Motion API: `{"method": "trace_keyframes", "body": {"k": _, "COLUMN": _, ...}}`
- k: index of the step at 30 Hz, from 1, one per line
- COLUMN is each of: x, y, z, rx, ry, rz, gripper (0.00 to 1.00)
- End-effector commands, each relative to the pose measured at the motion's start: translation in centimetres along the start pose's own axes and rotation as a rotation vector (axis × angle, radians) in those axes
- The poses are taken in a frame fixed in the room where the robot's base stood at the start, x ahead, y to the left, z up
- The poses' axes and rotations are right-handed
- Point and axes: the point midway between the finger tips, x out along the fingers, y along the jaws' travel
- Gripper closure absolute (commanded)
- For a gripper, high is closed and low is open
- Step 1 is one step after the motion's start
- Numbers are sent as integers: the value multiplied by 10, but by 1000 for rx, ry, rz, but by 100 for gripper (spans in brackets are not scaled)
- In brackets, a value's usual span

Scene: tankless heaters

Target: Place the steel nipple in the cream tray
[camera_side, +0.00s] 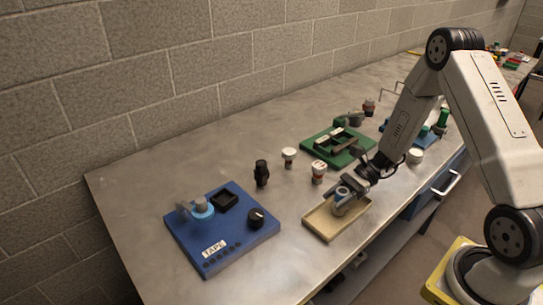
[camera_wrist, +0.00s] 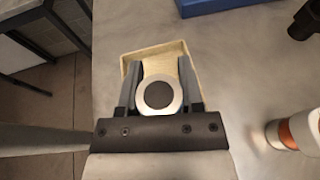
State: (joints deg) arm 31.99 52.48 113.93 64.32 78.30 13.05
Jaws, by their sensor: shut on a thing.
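The steel nipple (camera_wrist: 159,95) shows in the wrist view as a pale round ring with a dark centre, between the two fingers. My gripper (camera_wrist: 159,92) is shut on it. The cream tray (camera_wrist: 186,52) lies behind and below the nipple in that view. In the side view my gripper (camera_side: 344,198) is over the cream tray (camera_side: 318,226), and the nipple (camera_side: 342,196) shows at its fingertips. I cannot tell whether the nipple touches the tray floor.
A blue board (camera_side: 220,236) labelled TAPE stands left of the tray. A green board (camera_side: 322,151) is behind it. A black fitting (camera_side: 261,173), a white-topped part (camera_side: 289,157) and an orange-and-white part (camera_side: 318,171) stand nearby. The bench's front edge is close to the tray.

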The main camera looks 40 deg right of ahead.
Motion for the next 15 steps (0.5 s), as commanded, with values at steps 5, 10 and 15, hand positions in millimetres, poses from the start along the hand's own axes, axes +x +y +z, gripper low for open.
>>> {"method": "trace_keyframes", "body": {"k": 5, "x": 1, "y": 0, "z": -2, "rx": -1, "ry": 0, "rz": 0, "gripper": 100}}
{"method": "trace_keyframes", "body": {"k": 10, "x": 1, "y": 0, "z": -5, "rx": -1, "ry": 0, "rz": 0, "gripper": 100}}
{"method": "trace_keyframes", "body": {"k": 15, "x": 2, "y": 0, "z": -5, "rx": -1, "ry": 0, "rz": 0, "gripper": 11}}
